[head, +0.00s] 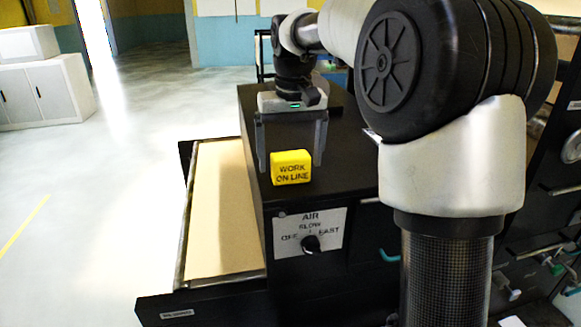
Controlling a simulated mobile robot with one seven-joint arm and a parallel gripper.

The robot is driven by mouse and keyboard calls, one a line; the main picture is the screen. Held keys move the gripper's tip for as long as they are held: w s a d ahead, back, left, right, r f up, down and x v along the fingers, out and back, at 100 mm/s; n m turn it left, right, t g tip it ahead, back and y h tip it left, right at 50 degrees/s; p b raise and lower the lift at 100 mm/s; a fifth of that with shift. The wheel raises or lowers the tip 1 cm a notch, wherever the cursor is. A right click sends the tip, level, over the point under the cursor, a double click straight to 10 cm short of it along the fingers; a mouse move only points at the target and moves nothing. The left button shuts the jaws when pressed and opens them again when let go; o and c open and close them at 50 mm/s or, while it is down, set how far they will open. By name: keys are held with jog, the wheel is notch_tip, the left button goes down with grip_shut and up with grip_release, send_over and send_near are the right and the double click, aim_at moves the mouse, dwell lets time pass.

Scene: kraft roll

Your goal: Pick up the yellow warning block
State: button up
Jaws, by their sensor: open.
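The yellow warning block (291,168) reads "WORK ON LINE" and sits on the black machine top (345,150), near its front edge above the dial panel. My gripper (290,166) points downward with its two fingers spread apart. The block appears between the fingers in the picture, with one fingertip at each side of it. Whether the fingers touch the block or stand a little behind it cannot be told from this view. The block looks upright, and its text face is unhidden.
A white panel with a black knob (311,243) is on the machine's front, below the block. A tan paper-covered bed (222,210) lies to the left, lower down. My arm hides much of the right side. Open floor (90,200) lies at far left, with white cabinets (45,85) beyond.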

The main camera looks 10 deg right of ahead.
jog(key=c, duration=1.2)
jog(key=shift+r, duration=0.1)
